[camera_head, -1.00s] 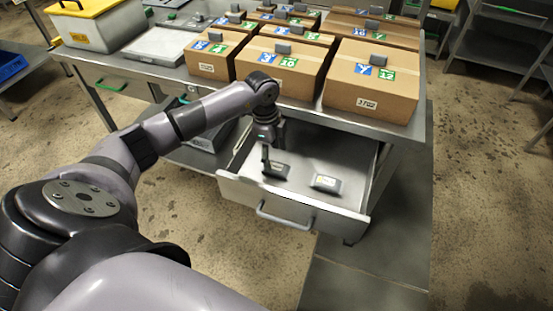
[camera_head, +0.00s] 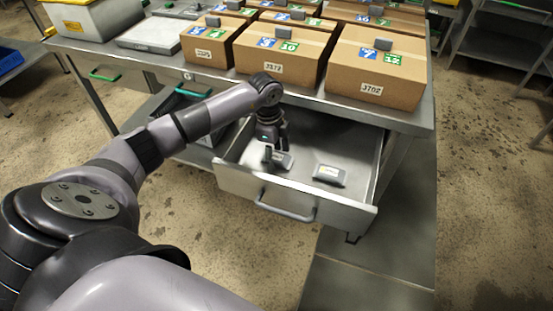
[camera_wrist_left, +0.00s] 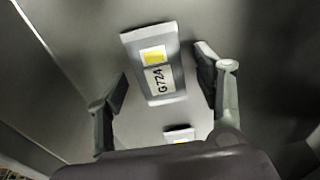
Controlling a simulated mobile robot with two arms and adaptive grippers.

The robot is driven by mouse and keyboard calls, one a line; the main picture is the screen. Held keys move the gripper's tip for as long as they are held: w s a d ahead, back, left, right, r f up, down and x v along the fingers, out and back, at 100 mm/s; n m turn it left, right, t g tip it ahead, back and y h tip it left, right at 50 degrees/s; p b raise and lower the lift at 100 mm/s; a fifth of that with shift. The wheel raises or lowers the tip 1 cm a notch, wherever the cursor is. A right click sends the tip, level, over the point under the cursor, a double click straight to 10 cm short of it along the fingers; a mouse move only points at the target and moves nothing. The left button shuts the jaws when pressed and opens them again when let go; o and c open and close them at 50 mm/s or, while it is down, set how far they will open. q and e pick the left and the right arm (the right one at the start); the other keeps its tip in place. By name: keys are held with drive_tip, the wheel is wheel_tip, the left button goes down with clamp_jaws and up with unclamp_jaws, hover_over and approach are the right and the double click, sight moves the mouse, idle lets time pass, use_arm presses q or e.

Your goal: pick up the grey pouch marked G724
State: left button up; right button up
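The grey pouch marked G724 (camera_wrist_left: 155,65) lies flat in the left wrist view, with a yellow square and a white label. My left gripper (camera_wrist_left: 160,78) is open, one finger on each side of this pouch, and does not grip it. In the head view my left gripper (camera_head: 272,152) reaches down into the open drawer (camera_head: 300,190), over a grey pouch (camera_head: 282,162) that it partly covers. Another grey pouch (camera_head: 329,175) lies to its right; markings are too small to read there. A second pouch (camera_wrist_left: 180,134) is partly hidden by my gripper in the wrist view. My right gripper is not in view.
The drawer walls stand close around the gripper, with a handle (camera_head: 286,208) on the front. Cardboard boxes (camera_head: 374,76) stand on the metal table above. A grey flat case (camera_head: 155,35) lies at the left. Drawer floor right of the pouches is bare.

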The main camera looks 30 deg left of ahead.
use_arm(q)
drive_tip(key=c, duration=1.1)
